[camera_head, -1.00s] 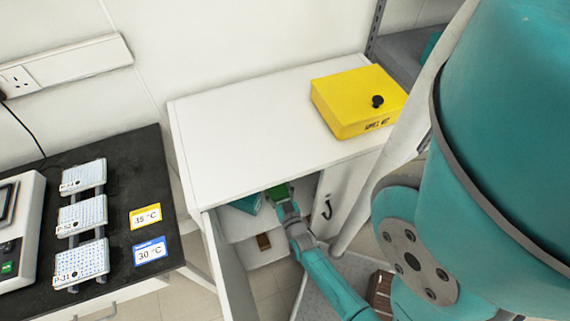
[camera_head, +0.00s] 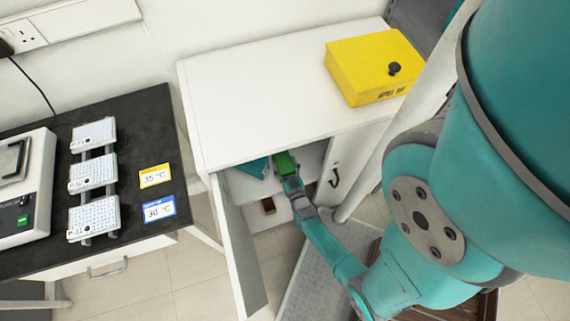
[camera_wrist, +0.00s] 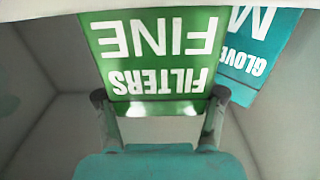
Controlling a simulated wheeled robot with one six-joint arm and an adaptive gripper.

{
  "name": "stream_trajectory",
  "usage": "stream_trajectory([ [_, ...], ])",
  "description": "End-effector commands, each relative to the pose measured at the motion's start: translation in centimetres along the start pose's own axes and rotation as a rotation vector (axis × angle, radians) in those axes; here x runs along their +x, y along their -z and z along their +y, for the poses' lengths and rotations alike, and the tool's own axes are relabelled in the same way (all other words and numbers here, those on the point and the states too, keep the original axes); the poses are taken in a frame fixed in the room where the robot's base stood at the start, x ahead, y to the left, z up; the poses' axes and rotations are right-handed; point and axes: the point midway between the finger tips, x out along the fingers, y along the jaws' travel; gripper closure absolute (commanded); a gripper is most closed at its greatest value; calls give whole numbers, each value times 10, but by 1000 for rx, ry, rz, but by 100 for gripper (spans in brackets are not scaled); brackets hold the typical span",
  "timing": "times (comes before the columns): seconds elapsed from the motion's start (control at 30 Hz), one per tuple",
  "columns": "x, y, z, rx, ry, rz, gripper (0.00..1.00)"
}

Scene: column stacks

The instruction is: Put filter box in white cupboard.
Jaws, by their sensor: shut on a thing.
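The filter box (camera_wrist: 152,55) is green with a white panel, and its upside-down lettering reads "FILTERS FINE" in the wrist view. My gripper (camera_wrist: 163,103) is shut on its near end, one finger at each side. In the head view the green filter box (camera_head: 285,163) shows just inside the open front of the white cupboard (camera_head: 265,93), under its top. The cupboard's left door (camera_head: 240,262) stands open. Whether the box rests on the shelf or is held above it, I cannot tell.
A teal glove box (camera_wrist: 262,45) lies beside the filter box on the right in the wrist view. A yellow case (camera_head: 371,66) sits on top. A black bench (camera_head: 130,115) with plates stands left.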

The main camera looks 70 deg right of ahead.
Motion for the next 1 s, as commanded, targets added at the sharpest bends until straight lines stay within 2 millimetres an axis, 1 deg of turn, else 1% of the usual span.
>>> stream_trajectory([
  [0.33,0,-3,0,0,0,-1,70],
  [0.37,0,-3,0,0,0,-2,30],
  [0.4,0,-3,0,0,0,-1,19],
  [0.47,0,-3,0,0,0,-1,6],
  [0.87,0,0,0,0,0,0,6],
  [0.97,-10,-1,0,-1,1,-2,6],
  [1.0,-17,-1,0,-1,1,-3,6],
])
